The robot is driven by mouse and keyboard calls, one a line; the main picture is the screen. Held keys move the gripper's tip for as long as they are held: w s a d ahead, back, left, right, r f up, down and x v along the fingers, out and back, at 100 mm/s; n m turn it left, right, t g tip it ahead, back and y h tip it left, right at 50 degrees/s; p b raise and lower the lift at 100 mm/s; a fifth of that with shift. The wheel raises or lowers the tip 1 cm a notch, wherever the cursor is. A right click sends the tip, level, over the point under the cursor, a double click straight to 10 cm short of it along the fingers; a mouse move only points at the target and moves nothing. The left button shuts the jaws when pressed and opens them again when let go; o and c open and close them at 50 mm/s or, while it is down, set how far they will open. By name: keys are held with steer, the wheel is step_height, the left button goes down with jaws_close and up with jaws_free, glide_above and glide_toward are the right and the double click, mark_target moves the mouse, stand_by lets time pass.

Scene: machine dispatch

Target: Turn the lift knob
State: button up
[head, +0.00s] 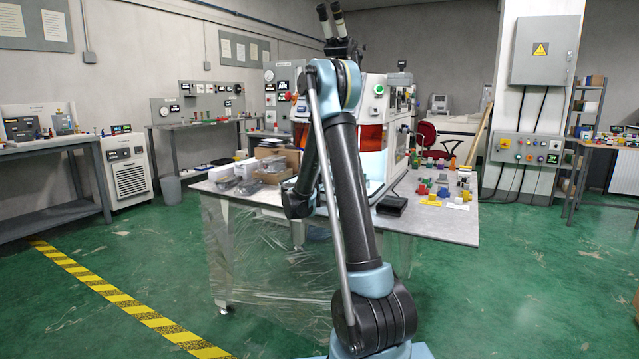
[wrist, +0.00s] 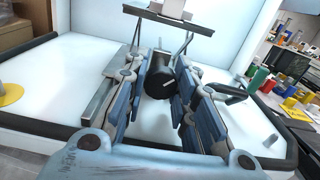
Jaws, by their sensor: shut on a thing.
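A black, round knob (wrist: 158,84), the likely lift knob, sits between the fingers of my gripper (wrist: 162,72) in the wrist view. The blue-grey fingers lie along its left and right sides, shut on it. A dark bracket with thin rods (wrist: 172,20) stands just beyond and above the knob. The white machine (head: 375,105) stands on the table in the head view, and its white floor and walls surround the gripper in the wrist view. My arm hides the gripper and the knob in the head view.
The grey table (head: 450,228) holds open cardboard boxes (head: 280,160) at left and several small coloured parts at right. A yellow disc (wrist: 10,94) lies left of my gripper. A black lever (wrist: 226,88) is close by its right finger.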

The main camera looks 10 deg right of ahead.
steer(key=shift+w+a, duration=0.1)
steer(key=shift+a, duration=0.05)
steer(key=n, duration=0.5)
steer(key=shift+n, duration=2.2)
steer(key=o, duration=1)
steer(key=shift+f, duration=0.15)
steer(key=shift+o, duration=0.4)
